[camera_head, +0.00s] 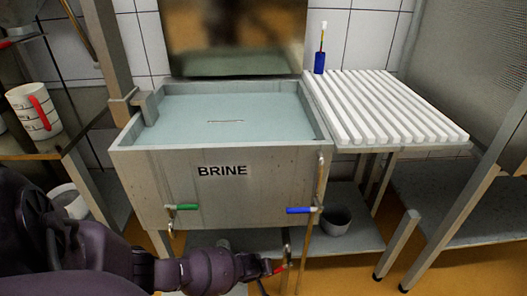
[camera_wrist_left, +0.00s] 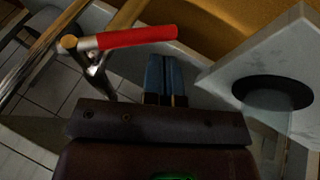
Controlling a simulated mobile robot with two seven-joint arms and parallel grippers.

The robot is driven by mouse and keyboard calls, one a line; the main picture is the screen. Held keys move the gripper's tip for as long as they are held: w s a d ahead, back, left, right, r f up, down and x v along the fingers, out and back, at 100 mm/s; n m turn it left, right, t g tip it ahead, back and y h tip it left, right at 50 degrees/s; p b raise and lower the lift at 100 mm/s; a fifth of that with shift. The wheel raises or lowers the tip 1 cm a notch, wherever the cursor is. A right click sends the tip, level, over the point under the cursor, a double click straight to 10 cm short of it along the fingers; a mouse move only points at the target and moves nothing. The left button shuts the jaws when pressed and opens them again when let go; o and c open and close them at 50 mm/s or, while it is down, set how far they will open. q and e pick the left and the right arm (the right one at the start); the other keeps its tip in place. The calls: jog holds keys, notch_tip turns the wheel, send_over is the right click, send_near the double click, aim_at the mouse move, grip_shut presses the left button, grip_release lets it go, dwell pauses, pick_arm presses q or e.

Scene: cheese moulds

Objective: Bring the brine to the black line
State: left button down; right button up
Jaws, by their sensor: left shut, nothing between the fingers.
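The steel tank marked BRINE (camera_head: 222,186) holds pale blue-green brine (camera_head: 190,108), its surface a little below the rim. A short thin line shows at the middle of the liquid; I cannot tell a black level line on the wall. A green-handled valve (camera_head: 186,207) is at the tank's front left and a blue-handled valve (camera_head: 299,210) at its front right. My left gripper (camera_wrist_left: 165,78) is shut and empty, below the tank front. A red lever handle (camera_wrist_left: 137,38) on a metal valve lies just ahead and left of its fingertips, apart from them. My right gripper is not in view.
A white slatted draining board (camera_head: 385,108) stands right of the tank, with a blue-handled brush (camera_head: 320,62) behind it. A white jug with a red handle (camera_head: 33,110) is on the left shelf.

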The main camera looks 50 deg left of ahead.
pick_arm(q)
jog(key=s+a+r+m+g+h+p, duration=0.1)
jog(key=s+r+p, duration=0.2)
jog(key=r, duration=0.7)
jog(key=s+a+r+m+g+p, duration=0.1)
jog(key=s+a+r+m+p, duration=0.2)
jog(key=r, duration=0.8)
jog(key=shift+n, duration=0.5)
jog(key=d+b+x, duration=0.1)
jog(key=b+x, duration=0.2)
jog(key=x, duration=0.4)
jog(key=d+b+x, duration=0.1)
jog(key=b+x, duration=0.2)
jog(key=x, duration=0.5)
jog(key=b+x, duration=0.4)
jog(key=x, duration=0.4)
jog(key=shift+s+d, duration=0.2)
jog(key=shift+d, duration=0.2)
jog(key=shift+w+d+f, duration=0.3)
jog(key=shift+d, duration=0.05)
jog(key=shift+w, duration=0.15)
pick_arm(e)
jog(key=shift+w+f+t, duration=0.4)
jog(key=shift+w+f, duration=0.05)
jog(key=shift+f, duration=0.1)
